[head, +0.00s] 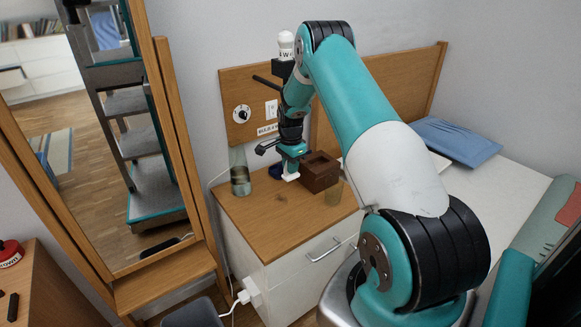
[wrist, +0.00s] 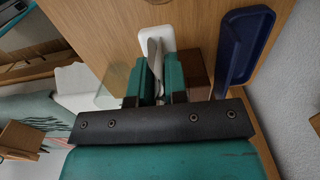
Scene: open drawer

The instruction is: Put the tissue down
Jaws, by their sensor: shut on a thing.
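My gripper (head: 291,167) is over the wooden top of the drawer cabinet (head: 262,218), beside a brown box (head: 320,172). In the wrist view, my gripper (wrist: 157,82) has its two teal fingers shut on a thin, pale tissue (wrist: 155,55), whose free end sticks out past the fingertips. A white rounded object (wrist: 156,35) shows just beyond the tissue, over the wooden top. I cannot tell whether the tissue touches the top. The brown box (wrist: 194,72) is partly hidden behind the right finger.
A dark blue tray (wrist: 232,75) lies right of my gripper in the wrist view. A glass jar (head: 240,174) stands at the top's left and a clear glass (head: 334,193) at its right. The front of the wooden top is clear. A mirror (head: 112,130) stands left.

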